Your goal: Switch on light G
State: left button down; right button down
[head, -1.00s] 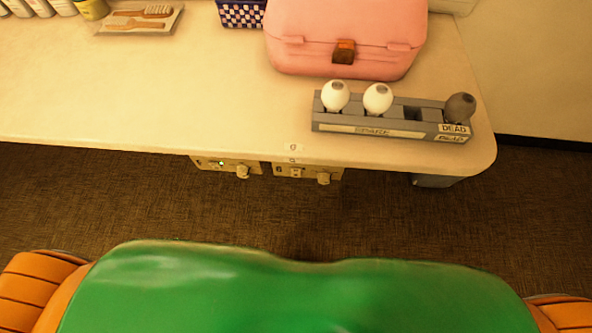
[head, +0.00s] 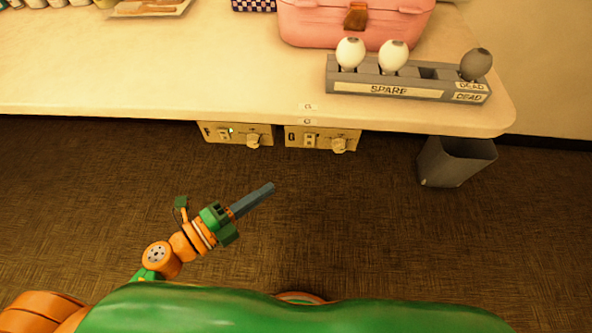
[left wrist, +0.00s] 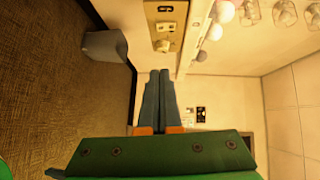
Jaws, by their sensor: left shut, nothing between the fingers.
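The control box marked G (head: 323,137) hangs under the table's front edge, with a small switch (head: 309,140) on its left and a round knob (head: 339,145) on its right. I see no green light on it. My left gripper (head: 270,187) is shut and empty, in front of and below the boxes, its blue-grey fingers pointing up and right. My right gripper is out of view.
A grey bin (head: 456,160) stands on the floor at right. On the table (head: 150,75) are a spare-bulb rack (head: 400,88) and a pink case (head: 350,28). The floor before the boxes is clear.

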pick_arm(q)
jog(key=shift+w, duration=0.2)
send_near(314, 145)
jog(key=x, duration=0.5)
jog(key=shift+w+d, duration=0.25)
